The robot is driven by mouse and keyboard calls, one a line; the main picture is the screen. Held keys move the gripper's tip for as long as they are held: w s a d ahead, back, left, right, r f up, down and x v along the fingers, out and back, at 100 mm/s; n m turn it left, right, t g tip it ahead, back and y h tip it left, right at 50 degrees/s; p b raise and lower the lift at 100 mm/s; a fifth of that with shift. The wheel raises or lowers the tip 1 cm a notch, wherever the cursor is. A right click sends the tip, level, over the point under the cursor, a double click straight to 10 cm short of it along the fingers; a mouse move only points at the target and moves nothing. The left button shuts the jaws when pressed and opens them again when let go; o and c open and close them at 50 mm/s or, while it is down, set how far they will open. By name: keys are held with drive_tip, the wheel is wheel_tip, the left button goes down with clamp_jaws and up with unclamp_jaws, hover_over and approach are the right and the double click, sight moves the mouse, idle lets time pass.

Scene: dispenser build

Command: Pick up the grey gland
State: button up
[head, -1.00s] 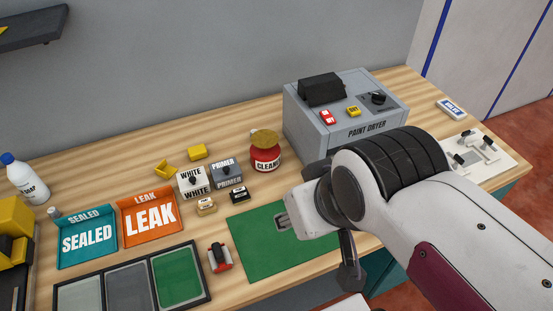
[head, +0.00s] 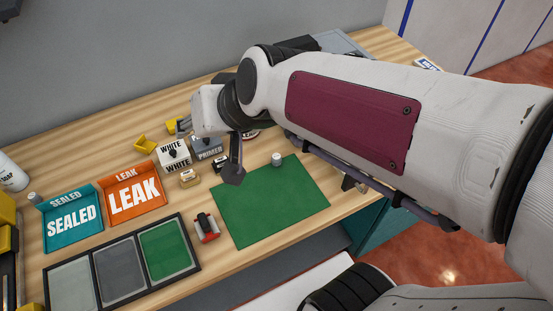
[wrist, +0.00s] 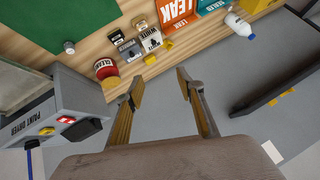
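A small pale grey cylinder (head: 277,159), which looks like the grey gland, stands on the green mat (head: 270,208) near its back edge. It also shows in the wrist view (wrist: 69,47), on the mat at upper left. A second small grey piece (head: 34,198) stands behind the SEALED tray, too small to tell apart surely. My gripper (head: 184,126) is above the back of the bench, near the yellow parts and left of the mat. In the wrist view its fingers (wrist: 160,85) are spread with nothing between them. The grey cylinder is well away from the fingers.
The white block (head: 174,153) and primer block (head: 207,148) stand below my gripper. The LEAK tray (head: 136,195) and SEALED tray (head: 71,222) are left. The red cleaner pot (wrist: 106,68) and paint dryer (wrist: 75,105) show in the wrist view. The mat is otherwise clear.

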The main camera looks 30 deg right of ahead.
sight(275, 158)
drive_tip(key=w+a+f+m+t, duration=0.2)
drive_tip(key=w+m, duration=0.1)
drive_tip(key=w, duration=0.8)
drive_tip(key=w+d+f+m+h, duration=0.4)
drive_tip(key=w+f+m, duration=0.1)
drive_tip(key=w+f, duration=0.25)
drive_tip(key=s+d+f+m+g+h, duration=0.1)
drive_tip(key=d+f+h, duration=0.1)
drive_tip(key=f+h, duration=0.1)
drive_tip(key=s+d+f+m+g+h, duration=0.2)
drive_tip(key=d+f, duration=0.1)
drive_tip(key=f, duration=0.3)
drive_tip(key=s+d+f+m+g+h, duration=0.1)
drive_tip(key=s+d+f+h, duration=0.1)
drive_tip(key=f, duration=0.3)
drive_tip(key=shift+d+m+h, duration=0.4)
drive_tip(key=shift+d+h, duration=0.15)
drive_tip(key=shift+h, duration=0.25)
drive_tip(key=s+f+g+h, duration=0.1)
drive_tip(key=s+d+g, duration=0.1)
drive_tip(key=s, duration=0.1)
drive_tip(key=s+d+f+m+g+h, duration=0.1)
drive_tip(key=s, duration=0.1)
drive_tip(key=shift+s+f+h, duration=0.25)
drive_tip(key=shift+f+h, duration=0.05)
drive_tip(key=shift+f, duration=0.05)
drive_tip(key=shift+s+d+f+g, duration=0.15)
drive_tip(key=shift+s+g, duration=0.15)
drive_tip(key=shift+s, duration=0.25)
drive_tip(key=shift+d, duration=0.1)
